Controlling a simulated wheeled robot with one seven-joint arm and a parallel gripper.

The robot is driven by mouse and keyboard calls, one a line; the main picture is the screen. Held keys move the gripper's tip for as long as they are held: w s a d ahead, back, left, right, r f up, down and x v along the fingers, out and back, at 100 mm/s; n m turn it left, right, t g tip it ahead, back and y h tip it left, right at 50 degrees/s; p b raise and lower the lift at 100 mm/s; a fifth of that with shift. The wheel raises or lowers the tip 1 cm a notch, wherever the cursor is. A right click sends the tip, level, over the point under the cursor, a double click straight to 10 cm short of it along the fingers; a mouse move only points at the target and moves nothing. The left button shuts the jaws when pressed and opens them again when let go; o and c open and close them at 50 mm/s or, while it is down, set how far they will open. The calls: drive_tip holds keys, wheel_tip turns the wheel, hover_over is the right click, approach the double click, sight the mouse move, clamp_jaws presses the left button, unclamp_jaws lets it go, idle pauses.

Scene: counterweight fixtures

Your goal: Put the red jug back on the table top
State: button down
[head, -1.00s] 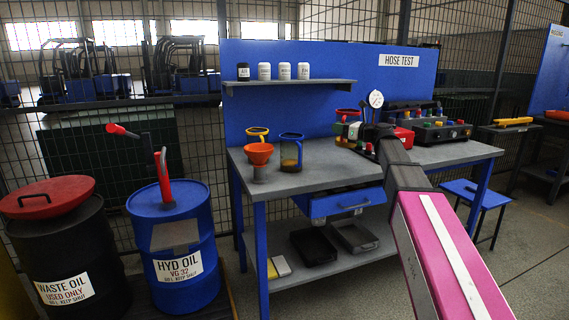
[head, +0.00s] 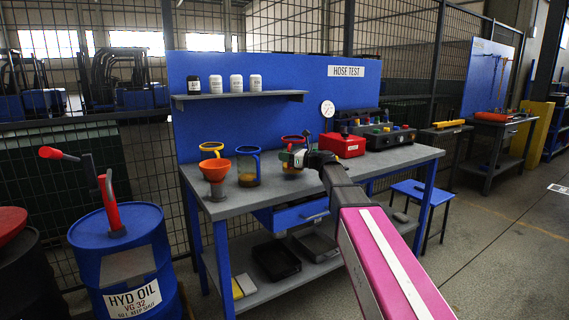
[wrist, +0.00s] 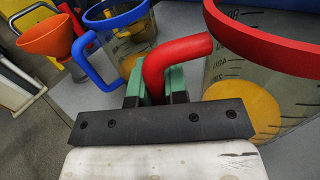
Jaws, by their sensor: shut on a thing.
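The red jug (head: 293,140) is a clear measuring jug with a red rim and handle and some amber liquid. It is upright over the rear middle of the grey table top (head: 372,160). Whether its base touches the table top cannot be told. My gripper (head: 303,158) partly covers it in the head view. In the wrist view the red jug (wrist: 268,45) fills the right side, and the green fingers of my gripper (wrist: 158,85) are closed on its red handle.
A blue-rimmed jug (head: 248,168) stands left of the red jug. A yellow-rimmed jug (head: 211,148) and an orange funnel (head: 217,169) are further left. A red box (head: 342,145), a gauge (head: 327,109) and a test unit (head: 385,136) are to the right. The front right table top is clear.

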drive_tip(key=shift+f, duration=1.35)
drive_tip(key=c, duration=1.1)
unclamp_jaws()
drive_tip(key=shift+c, duration=0.2)
drive_tip(key=shift+s+d, duration=0.15)
drive_tip(key=shift+d, duration=0.15)
drive_tip(key=v, duration=1.1)
drive_tip(key=shift+d, duration=0.2)
drive_tip(key=shift+s, duration=0.1)
